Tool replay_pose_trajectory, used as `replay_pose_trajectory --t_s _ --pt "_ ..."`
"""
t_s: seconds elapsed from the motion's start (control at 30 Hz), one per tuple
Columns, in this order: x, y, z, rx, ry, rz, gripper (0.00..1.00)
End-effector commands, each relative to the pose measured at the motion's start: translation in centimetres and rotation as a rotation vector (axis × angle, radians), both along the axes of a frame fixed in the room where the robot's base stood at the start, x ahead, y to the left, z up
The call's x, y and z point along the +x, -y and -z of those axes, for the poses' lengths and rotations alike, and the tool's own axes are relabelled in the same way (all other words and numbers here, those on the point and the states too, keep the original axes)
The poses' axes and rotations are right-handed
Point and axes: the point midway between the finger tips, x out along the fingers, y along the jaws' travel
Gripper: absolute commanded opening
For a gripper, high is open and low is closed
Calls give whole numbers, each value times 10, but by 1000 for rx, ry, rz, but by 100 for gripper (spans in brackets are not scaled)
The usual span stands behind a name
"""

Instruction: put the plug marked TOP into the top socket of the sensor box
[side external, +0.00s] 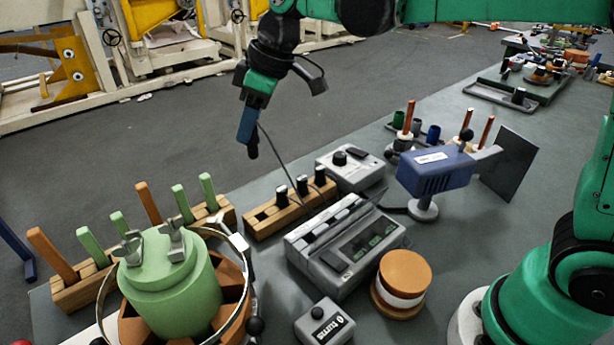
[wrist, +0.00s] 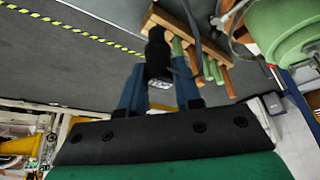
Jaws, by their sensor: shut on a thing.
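My gripper (side external: 247,126) hangs high, left of the blue box, pointing down with its blue fingers shut on a black plug (side external: 253,151). A thin dark cable trails from near the plug towards the bench. In the wrist view the plug (wrist: 158,55) sits between the fingers (wrist: 159,88); it bears small white lettering that I cannot read. A blue box (side external: 436,172) with a white label stands on a round grey foot at the right; it may be the sensor box. I cannot make out its sockets. My gripper is well apart from it.
A wooden rack (side external: 292,207) with several black plugs stands below my gripper, near a grey console (side external: 345,245) and a grey knob box (side external: 350,168). A green canister (side external: 170,285) and a peg rack (side external: 75,290) fill the front left. A dark panel (side external: 510,163) stands right of the blue box.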

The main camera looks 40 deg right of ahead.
Motion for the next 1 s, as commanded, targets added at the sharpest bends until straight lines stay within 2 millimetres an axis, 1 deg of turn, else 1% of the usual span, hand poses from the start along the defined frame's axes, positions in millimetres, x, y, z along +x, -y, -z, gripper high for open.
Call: replay_pose_trajectory --t_s 0.03,0.1,0.2,0.33,0.4,0.47,0.57,0.6,0.73,0.8,0.9,1.0 --pt "0 0 -10 0 0 0 0" --pt "0 0 -23 0 0 0 0" --pt "1 0 -36 0 0 0 0" --pt "0 2 -46 0 0 8 0" --pt "-4 11 -44 -1 0 35 0" --pt "-9 22 -39 -2 -1 77 0" --pt "-25 49 -22 -1 -1 178 0" --pt "-33 61 -13 -1 -2 223 0" --pt "-63 92 17 -2 0 360 0" --pt "-78 104 30 -1 0 421 0" --pt "-94 115 45 -1 1 483 0" --pt "-103 120 54 -1 1 518 0"
